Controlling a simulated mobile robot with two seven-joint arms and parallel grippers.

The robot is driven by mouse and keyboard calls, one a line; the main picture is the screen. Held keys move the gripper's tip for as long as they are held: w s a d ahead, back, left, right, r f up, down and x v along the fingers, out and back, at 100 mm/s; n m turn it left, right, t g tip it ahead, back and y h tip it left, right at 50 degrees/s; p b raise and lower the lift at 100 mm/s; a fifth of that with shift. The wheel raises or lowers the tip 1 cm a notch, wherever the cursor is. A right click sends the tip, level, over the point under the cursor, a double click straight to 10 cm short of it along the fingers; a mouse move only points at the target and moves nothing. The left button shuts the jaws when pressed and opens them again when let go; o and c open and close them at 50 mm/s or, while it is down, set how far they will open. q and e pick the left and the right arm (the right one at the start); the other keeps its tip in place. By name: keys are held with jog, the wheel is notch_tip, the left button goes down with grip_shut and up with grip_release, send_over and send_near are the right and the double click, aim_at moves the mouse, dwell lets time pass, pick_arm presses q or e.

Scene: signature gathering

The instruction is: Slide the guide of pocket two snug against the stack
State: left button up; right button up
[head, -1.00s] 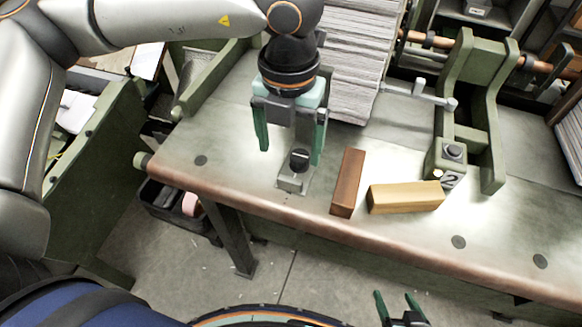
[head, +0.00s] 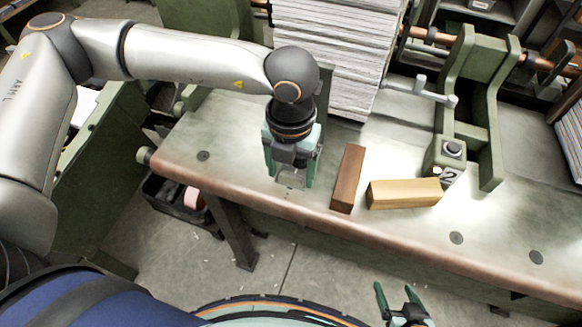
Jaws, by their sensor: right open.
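A tall stack of pale sheets (head: 335,60) stands at the back of the bench. My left gripper (head: 290,172) points down in front of the stack, close to the bench top. Its fingers are apart, on either side of a small metal bracket (head: 291,181) near the front edge. The bracket's dark knob is hidden under the gripper; contact cannot be told. I cannot tell which part is pocket two's guide. A block marked 2 (head: 446,160) with a black button sits right of the stack. My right gripper (head: 397,296) is open and empty at the bottom, in front of the bench.
A dark brown wooden block (head: 347,180) and a light wooden block (head: 404,194) lie right of my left gripper. A grey T-handle (head: 422,88) and a green frame (head: 490,120) stand at the right. The bench top (head: 215,135) is clear to the left.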

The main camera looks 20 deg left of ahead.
pick_arm(q)
grip_shut()
dwell(0.4)
jog(key=shift+w, duration=0.1)
